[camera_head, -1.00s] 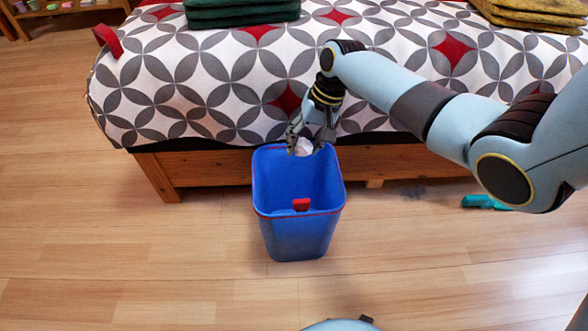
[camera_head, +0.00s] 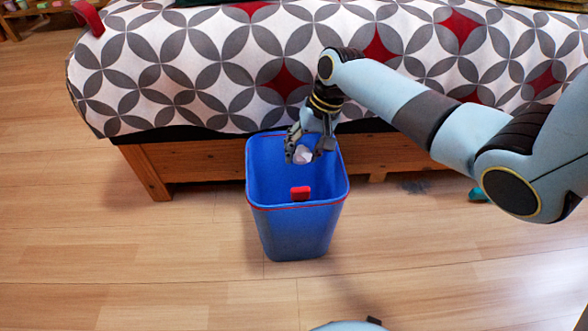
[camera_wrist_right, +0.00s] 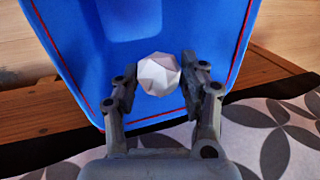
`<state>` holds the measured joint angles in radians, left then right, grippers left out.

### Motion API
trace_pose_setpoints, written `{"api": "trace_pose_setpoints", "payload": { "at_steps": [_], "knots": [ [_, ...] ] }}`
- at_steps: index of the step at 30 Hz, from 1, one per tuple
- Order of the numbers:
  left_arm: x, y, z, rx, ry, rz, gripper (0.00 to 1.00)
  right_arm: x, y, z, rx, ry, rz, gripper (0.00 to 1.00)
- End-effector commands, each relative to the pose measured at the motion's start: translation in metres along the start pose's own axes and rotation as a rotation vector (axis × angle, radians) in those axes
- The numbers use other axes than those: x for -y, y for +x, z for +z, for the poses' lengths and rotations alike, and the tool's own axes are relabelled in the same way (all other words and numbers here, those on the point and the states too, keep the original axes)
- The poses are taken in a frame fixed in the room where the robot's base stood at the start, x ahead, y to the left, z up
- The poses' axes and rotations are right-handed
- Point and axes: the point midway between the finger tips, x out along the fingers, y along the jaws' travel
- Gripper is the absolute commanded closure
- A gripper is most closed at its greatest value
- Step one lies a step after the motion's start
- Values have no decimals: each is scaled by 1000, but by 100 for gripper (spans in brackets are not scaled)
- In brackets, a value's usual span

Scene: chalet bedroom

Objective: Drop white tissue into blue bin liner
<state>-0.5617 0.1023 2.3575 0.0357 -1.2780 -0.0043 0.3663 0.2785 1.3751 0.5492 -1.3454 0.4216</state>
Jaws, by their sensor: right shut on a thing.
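The white tissue (camera_head: 303,154) is a crumpled ball between the fingertips of my right gripper (camera_head: 305,156), which is shut on it. The wrist view also shows the tissue (camera_wrist_right: 159,74) between the fingers (camera_wrist_right: 158,86), with blue bin wall behind it. The blue bin liner (camera_head: 293,235) is a tall open bin with a red rim, standing upright on the floor. In the head view, the fingertips and tissue are at the far side of its opening. Their exact depth relative to the rim is hard to tell. My left gripper is out of view.
A bed with a patterned cover (camera_head: 200,75) and wooden frame (camera_head: 215,165) stands close behind the bin. A small red piece (camera_head: 300,193) shows at the bin's front inner side. A teal object (camera_head: 477,195) is partly hidden by my right arm. Floor left of the bin is clear.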

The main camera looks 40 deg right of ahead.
Motion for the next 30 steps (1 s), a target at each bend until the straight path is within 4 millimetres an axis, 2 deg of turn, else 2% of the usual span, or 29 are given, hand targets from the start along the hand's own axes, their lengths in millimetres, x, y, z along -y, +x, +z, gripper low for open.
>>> {"api": "trace_pose_setpoints", "payload": {
  "at_steps": [12, 13, 18, 26, 30],
  "knots": [
    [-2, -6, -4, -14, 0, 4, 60, -1, 3, 0, -1, 0, 0, 70],
    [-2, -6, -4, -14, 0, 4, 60, -1, 3, 0, -1, 0, 0, 53],
    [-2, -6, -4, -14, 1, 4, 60, -1, 3, 0, 0, 0, 0, 31],
    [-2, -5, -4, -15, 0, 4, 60, -1, 3, 0, 0, 0, 0, 30],
    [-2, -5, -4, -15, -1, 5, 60, -1, -7, -1, -3, -1, 0, 30]
  ]
}}
